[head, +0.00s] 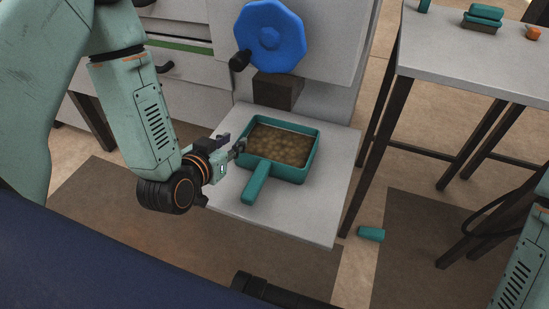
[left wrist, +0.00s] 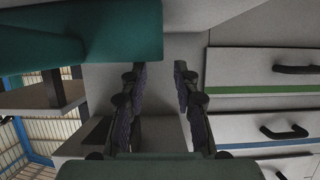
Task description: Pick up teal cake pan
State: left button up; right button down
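The teal cake pan (head: 256,183) is a rectangular pan with a thick handle and a lumpy brown filling. It sits on the light grey shelf of the press, its handle toward me. My left gripper (head: 236,150) is close to the pan's left wall in the head view; whether it touches is unclear. In the left wrist view the left gripper's fingers (left wrist: 160,72) are apart with nothing between them. A teal surface, apparently the pan (left wrist: 110,35), fills the upper left there, beside the fingers.
A blue wheel (head: 270,38) and a dark block (head: 277,91) stand just behind the pan. Drawers (left wrist: 265,95) with dark handles are to the left. A grey table (head: 480,62) holds small teal things at right. A teal cylinder (head: 371,233) lies on the floor.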

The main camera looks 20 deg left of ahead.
aim_at(241, 136)
pick_arm(q)
jog(key=shift+w+f, duration=0.2)
jog(key=shift+w, duration=0.2)
jog(key=shift+w+f+b, duration=0.2)
jog(key=shift+w+b, duration=0.1)
jog(key=shift+b, duration=0.1)
jog(key=b+x, duration=0.2)
jog(key=x, duration=0.2)
jog(key=shift+w+f, duration=0.1)
jog(key=shift+f, duration=0.2)
jog(key=shift+a+r, duration=0.1)
jog(key=shift+c, duration=0.4)
jog(key=shift+w, duration=0.1)
jog(key=shift+c, duration=0.9)
grip_shut()
